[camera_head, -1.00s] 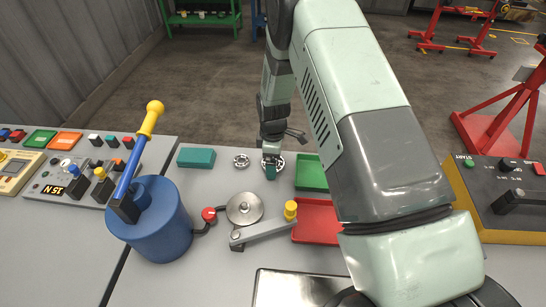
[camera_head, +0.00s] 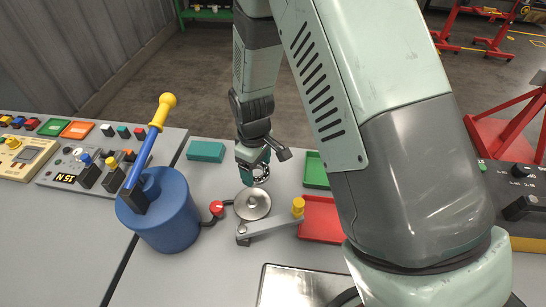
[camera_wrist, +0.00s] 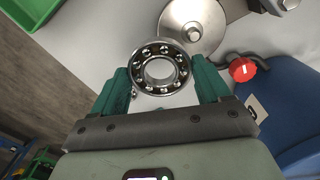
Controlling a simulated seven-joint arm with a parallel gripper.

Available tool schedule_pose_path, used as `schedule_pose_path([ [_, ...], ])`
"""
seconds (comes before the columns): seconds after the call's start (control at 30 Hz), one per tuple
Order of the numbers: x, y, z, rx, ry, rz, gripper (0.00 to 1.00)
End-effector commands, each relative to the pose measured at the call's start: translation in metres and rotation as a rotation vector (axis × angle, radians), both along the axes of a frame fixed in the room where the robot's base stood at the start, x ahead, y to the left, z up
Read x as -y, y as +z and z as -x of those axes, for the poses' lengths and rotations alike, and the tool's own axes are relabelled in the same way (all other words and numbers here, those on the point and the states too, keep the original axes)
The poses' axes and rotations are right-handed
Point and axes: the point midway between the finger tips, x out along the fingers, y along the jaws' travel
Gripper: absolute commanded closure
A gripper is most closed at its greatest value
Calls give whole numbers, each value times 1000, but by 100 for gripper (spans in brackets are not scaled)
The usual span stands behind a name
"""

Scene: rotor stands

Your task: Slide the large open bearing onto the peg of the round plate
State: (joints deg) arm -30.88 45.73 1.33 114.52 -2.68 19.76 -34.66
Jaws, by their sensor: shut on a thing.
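The large open bearing (camera_wrist: 160,69), a steel ring with balls showing, sits between the two green fingers of my gripper (camera_wrist: 163,80) in the wrist view. My gripper is shut on it. In the head view, my gripper (camera_head: 253,172) holds the bearing (camera_head: 263,173) just behind the round plate. The round plate (camera_head: 253,207) is a silver disc with a short peg at its centre. It also shows in the wrist view (camera_wrist: 207,38), beyond the bearing, with its peg in sight. The bearing is apart from the peg.
A grey crank arm with a yellow knob (camera_head: 298,206) lies beside the plate. A red knob (camera_head: 216,208) and a blue cylinder with a lever (camera_head: 165,220) stand left. Red (camera_head: 320,222) and green (camera_head: 314,170) trays are right. A teal block (camera_head: 206,151) lies behind.

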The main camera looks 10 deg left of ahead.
Motion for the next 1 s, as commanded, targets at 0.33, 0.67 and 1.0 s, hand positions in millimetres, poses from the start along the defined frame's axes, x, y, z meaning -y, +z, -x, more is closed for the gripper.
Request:
schedule_pose_path([
  [0.33, -6, 26, 52, 1, -157, 0, 51],
  [0.67, -6, 6, 52, 0, -158, 1, 51],
  [1.0, -6, -18, 52, 0, -157, 1, 51],
])
